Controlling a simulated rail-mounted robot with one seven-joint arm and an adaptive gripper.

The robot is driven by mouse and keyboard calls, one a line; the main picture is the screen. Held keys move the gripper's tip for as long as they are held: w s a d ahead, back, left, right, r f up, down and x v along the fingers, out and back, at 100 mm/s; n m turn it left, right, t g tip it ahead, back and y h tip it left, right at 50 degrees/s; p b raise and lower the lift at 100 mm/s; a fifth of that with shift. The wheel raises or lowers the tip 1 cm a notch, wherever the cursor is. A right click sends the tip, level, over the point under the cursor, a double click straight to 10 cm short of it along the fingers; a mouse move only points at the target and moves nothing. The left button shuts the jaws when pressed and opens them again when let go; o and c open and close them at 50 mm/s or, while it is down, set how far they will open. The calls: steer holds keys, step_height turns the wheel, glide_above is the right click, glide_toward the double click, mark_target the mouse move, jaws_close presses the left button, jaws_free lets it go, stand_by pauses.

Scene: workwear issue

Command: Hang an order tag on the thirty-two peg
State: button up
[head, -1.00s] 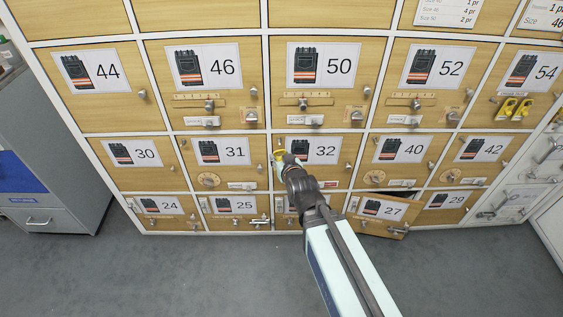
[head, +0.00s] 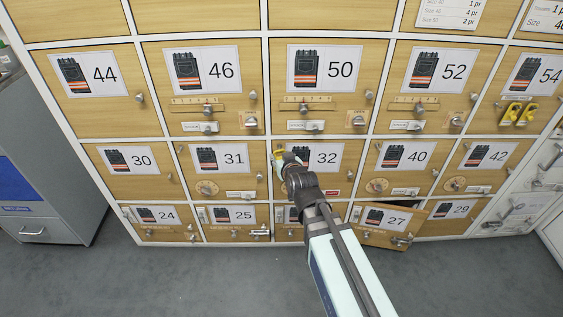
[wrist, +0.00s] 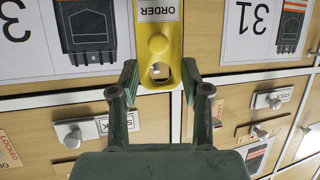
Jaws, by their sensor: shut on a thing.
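My gripper (head: 285,163) is in front of the left part of the thirty-two door (head: 345,178). It is shut on a yellow order tag (head: 279,160). In the wrist view the tag (wrist: 174,52) is upside down, with a white ORDER label, a round yellow knob and a hole. The fingers (wrist: 160,82) are at its two side edges, near the end with the hole. Something small and pale shows through the hole; I cannot tell whether it is the peg. The thirty-two peg is not clearly seen in the head view, where the gripper and tag cover that area.
Two yellow tags (head: 518,114) hang on the 54 door at the right. The 27 door (head: 393,224) stands ajar below right of my gripper. Knobs, latches and label plates stick out from neighbouring doors. A grey cabinet (head: 60,175) stands at the left; the floor (head: 190,285) is clear.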

steer(key=shift+w+a+f, duration=0.1)
steer(key=shift+w, duration=1.15)
steer(key=shift+w+f+b, duration=0.4)
steer(key=shift+w+b, duration=0.15)
steer(key=o, duration=0.9)
steer(key=shift+r, duration=0.1)
